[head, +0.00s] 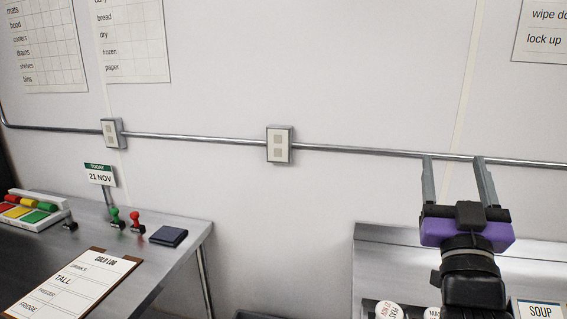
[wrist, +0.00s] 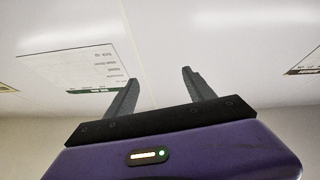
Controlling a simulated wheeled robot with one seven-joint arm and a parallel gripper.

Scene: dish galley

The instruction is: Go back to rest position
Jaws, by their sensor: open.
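My gripper (head: 456,160) is at the right of the head view, raised in front of the white wall, with its two grey fingers pointing up and apart. It is open and nothing shows between the fingers. In the wrist view my gripper (wrist: 158,78) also shows empty, with the purple body below and the pale wall beyond.
A steel counter (head: 180,235) at left holds a clipboard (head: 75,285), red stamp (head: 137,222), green stamp (head: 116,217), dark pad (head: 168,236) and date sign (head: 100,174). A steel surface (head: 385,250) lies at right. A pipe (head: 370,151) crosses the wall. A gap separates the counters.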

